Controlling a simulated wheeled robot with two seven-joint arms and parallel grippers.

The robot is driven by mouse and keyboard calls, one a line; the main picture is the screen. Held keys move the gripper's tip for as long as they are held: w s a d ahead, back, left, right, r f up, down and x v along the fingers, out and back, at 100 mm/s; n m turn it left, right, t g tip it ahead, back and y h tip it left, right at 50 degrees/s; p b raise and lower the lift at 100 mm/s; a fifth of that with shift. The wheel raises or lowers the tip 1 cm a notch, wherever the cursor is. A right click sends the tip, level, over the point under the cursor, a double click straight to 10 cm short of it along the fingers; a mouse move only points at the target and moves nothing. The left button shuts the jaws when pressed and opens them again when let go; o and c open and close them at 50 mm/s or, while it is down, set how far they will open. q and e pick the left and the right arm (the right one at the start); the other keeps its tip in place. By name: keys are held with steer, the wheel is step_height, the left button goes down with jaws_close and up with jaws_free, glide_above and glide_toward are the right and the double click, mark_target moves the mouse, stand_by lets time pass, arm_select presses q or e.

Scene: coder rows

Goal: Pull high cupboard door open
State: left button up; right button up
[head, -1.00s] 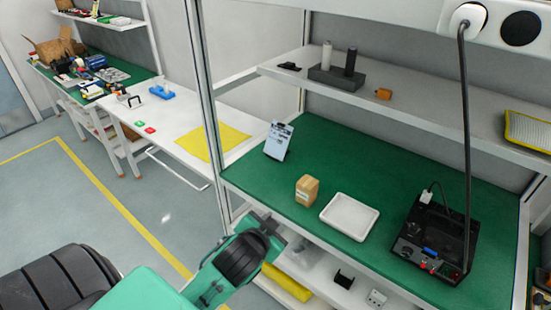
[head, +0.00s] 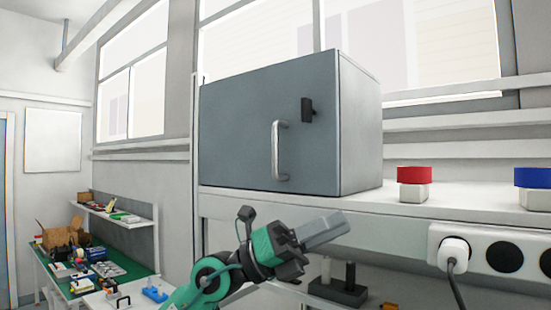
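The high cupboard (head: 345,150) is a grey-blue box on the upper shelf, in the middle of the head view. Its door (head: 235,140) faces front-left and looks shut. A vertical silver bar handle (head: 276,150) is on the door's right part, with a small black block (head: 307,109) above it near the right edge. My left gripper (head: 335,228) is below the cupboard, in front of the shelf edge, and appears apart from the handle. Its grey finger end points right, and the gap between fingers cannot be made out. My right gripper is not in view.
The upper shelf (head: 400,208) carries a red-topped white block (head: 414,185) and a blue-topped one (head: 533,188) to the right. A white power strip (head: 475,248) with a plugged cable hangs below. Windows are behind. Space before the door looks clear.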

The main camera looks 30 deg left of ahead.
arm_select(q)
step_height(320, 180, up, 4)
steer(key=a+m+t+y, duration=0.1)
steer(key=a+m+y, duration=0.1)
steer(key=a+y, duration=0.15)
steer(key=n+t+y, duration=0.6)
steer(key=t+y, duration=0.1)
steer(key=y, duration=0.6)
glide_toward(273, 149)
steer(key=shift+m+h, duration=0.25)
steer(key=shift+m, duration=0.05)
steer(key=p+x, duration=0.6)
steer(key=x, duration=0.4)
steer(key=shift+w+a+r, duration=0.1)
steer(key=shift+w+a, duration=0.05)
steer(key=shift+w, duration=0.25)
jaws_close()
